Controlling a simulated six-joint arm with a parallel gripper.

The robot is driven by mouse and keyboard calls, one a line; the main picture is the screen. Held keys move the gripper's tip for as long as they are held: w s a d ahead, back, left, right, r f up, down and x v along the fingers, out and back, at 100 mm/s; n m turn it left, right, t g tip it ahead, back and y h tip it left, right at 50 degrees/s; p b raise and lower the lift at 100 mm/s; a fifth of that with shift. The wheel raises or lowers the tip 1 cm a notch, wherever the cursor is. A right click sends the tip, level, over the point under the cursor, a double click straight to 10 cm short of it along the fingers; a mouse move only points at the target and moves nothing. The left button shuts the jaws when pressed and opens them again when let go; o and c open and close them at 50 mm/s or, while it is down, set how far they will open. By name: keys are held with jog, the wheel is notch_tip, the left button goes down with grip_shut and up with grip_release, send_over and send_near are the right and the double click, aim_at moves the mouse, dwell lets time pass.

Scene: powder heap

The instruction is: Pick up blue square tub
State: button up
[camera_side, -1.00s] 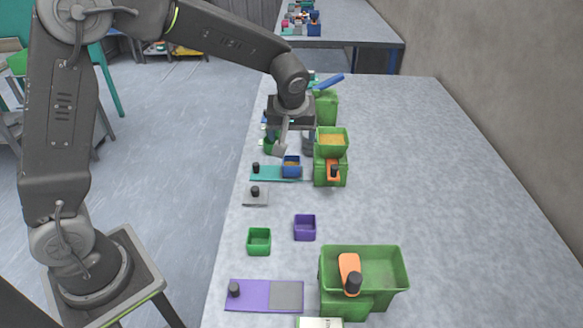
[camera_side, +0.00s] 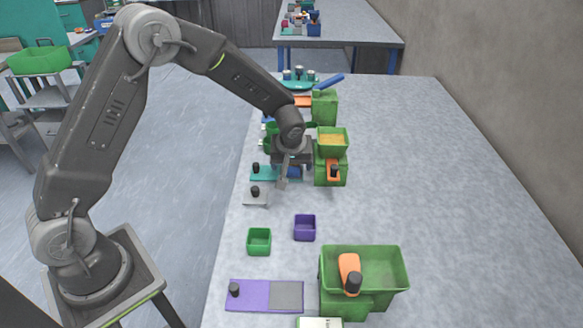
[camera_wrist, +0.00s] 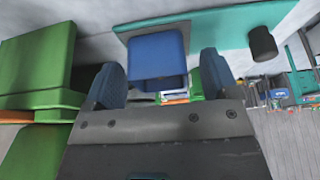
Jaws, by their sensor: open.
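The blue square tub (camera_wrist: 157,55) stands on the teal board (camera_wrist: 215,28) and shows between my two fingers in the wrist view. In the side view it is mostly hidden behind my gripper (camera_side: 284,182), with a bit of blue (camera_side: 295,171) showing. My gripper also shows in the wrist view (camera_wrist: 162,84); its fingers are apart, one on each side of the tub. I cannot tell whether they touch it. The tub's contents are not visible now.
A green container with yellow powder (camera_side: 333,141) and an orange-handled piece (camera_side: 333,171) stand just right of my gripper. A grey plate (camera_side: 256,200), a green tub (camera_side: 259,241) and a purple tub (camera_side: 305,228) lie nearer. The table's right side is clear.

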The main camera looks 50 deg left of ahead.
jog(key=shift+w+a+f, duration=0.1)
jog(key=shift+f, duration=0.2)
jog(key=shift+c, duration=0.2)
jog(key=c, duration=1)
jog(key=shift+c, duration=0.2)
jog(key=shift+r, duration=0.1)
